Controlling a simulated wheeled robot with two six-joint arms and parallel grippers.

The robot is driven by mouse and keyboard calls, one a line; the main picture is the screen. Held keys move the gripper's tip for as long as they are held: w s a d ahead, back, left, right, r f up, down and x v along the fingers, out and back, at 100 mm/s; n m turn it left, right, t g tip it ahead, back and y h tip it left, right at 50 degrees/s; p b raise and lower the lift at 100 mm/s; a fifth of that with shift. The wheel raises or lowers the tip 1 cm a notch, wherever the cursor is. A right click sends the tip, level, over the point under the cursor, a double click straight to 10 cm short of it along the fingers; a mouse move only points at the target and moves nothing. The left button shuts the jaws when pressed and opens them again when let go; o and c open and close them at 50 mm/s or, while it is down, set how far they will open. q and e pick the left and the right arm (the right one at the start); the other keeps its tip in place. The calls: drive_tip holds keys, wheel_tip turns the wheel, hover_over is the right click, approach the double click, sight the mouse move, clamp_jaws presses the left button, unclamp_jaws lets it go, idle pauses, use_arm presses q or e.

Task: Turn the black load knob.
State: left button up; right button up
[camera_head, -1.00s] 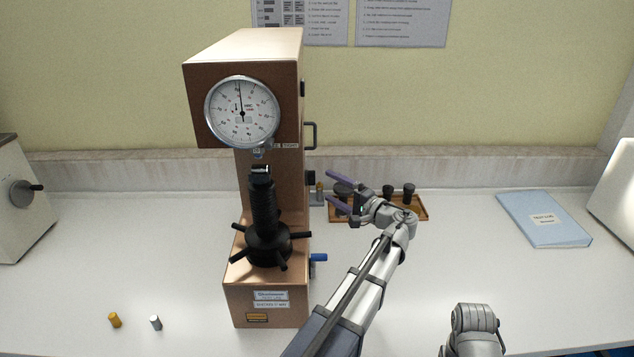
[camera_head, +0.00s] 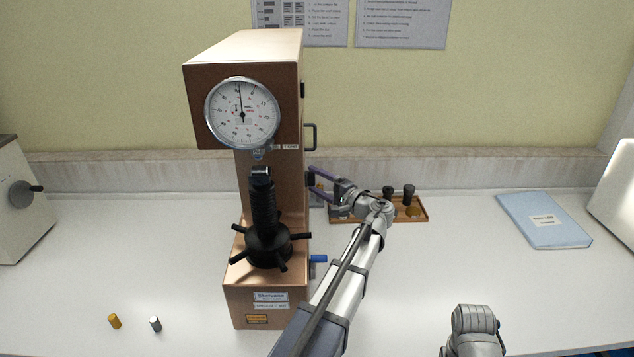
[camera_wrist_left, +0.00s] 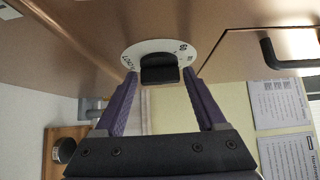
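The black load knob (camera_wrist_left: 160,68) sits on a round white marked dial (camera_wrist_left: 133,57) on the side of the copper-brown hardness tester (camera_head: 270,190). In the head view the knob (camera_head: 310,179) is a small dark patch on the tester's right side. My left gripper (camera_head: 317,181) reaches it from the right. In the left wrist view its two purple fingers (camera_wrist_left: 160,82) are open, with their tips on either side of the knob. A small gap seems to show beside the knob; firm contact cannot be told. My right gripper is not in view.
A wooden tray (camera_head: 424,214) with dark parts lies behind the left arm. A black handle (camera_head: 314,136) sticks out above the knob, and a blue-tipped lever (camera_head: 318,259) below it. A blue folder (camera_head: 545,220) lies at right. The front right bench is mostly clear.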

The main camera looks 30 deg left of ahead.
use_arm(q)
drive_tip(key=c, duration=1)
drive_tip(key=shift+r+m+h+p, duration=0.25)
drive_tip(key=shift+m+h+p, duration=0.05)
drive_tip(key=shift+p, duration=0.45)
drive_tip(key=shift+c, duration=0.3)
drive_tip(key=shift+w+r+m+g+h+p, duration=0.1)
drive_tip(key=shift+m+g+h+p, duration=0.9)
drive_tip(key=shift+p, duration=1.6)
drive_tip(key=shift+w+r+m+g+h+p, duration=0.1)
drive_tip(key=shift+m+g+h+p, duration=0.5)
drive_tip(key=shift+m+h+p, duration=1.4)
drive_tip(key=shift+n+y+p, duration=0.4)
drive_tip(key=shift+n+p, duration=0.25)
drive_tip(key=shift+n, duration=0.05)
drive_tip(key=shift+s, duration=0.1)
drive_tip(key=o, duration=1.4)
